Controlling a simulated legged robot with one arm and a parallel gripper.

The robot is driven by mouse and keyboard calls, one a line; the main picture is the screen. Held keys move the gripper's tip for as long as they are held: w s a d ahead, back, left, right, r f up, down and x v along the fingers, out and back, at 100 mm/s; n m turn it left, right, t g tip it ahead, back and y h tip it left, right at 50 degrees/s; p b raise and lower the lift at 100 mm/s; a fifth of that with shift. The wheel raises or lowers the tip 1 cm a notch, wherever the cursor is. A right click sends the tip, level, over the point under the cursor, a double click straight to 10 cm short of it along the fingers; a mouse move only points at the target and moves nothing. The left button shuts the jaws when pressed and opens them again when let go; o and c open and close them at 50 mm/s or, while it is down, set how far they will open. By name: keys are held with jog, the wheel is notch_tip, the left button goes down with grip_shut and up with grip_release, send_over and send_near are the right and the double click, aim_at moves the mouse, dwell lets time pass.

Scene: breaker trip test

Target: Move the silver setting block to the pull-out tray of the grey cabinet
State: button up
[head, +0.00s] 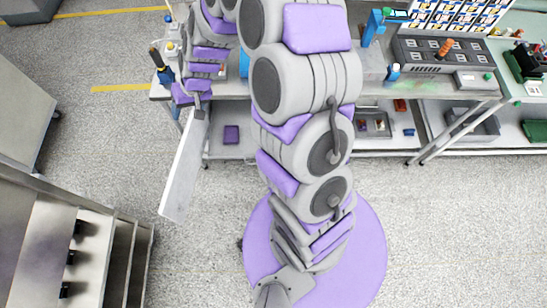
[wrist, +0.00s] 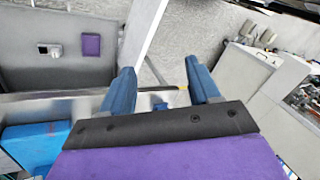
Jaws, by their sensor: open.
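My gripper (wrist: 158,68) is open, its two blue fingers apart with nothing held between them. In the head view my gripper (head: 191,95) is at the left end of the workbench, partly hidden by my arm. A small silver piece with a dark square face (wrist: 50,49) lies beside a purple pad (wrist: 91,44), left of my fingers; it may be the setting block, but I cannot tell. The purple pad also shows on the lower shelf in the head view (head: 231,134). The grey cabinet (head: 80,255) with dark handles stands at the lower left; I cannot make out its tray clearly.
A long pale panel (head: 184,168) stands out from the bench's left end, close to my gripper; it also shows in the wrist view (wrist: 143,28). The workbench (head: 470,92) holds a dark panel with sockets (head: 445,55).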

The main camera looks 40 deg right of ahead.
jog(key=s+r+n+g+h, duration=0.1)
jog(key=s+r+n+g, duration=0.1)
jog(key=s+r, duration=1.05)
jog(key=s+d+r+g+h, duration=0.1)
jog(key=s+d+r, duration=0.1)
jog(key=s, duration=0.8)
jog(key=s+d+r+g+h, duration=0.1)
jog(key=s+d, duration=0.4)
jog(key=s, duration=0.6)
jog(key=shift+s+r+m+h, duration=0.25)
jog(key=shift+r+m+h, duration=0.05)
jog(key=shift+r+h, duration=0.35)
notch_tip(320, 180, down, 5)
jog(key=b, duration=0.4)
jog(key=shift+r+b, duration=0.15)
jog(key=shift+b, duration=0.25)
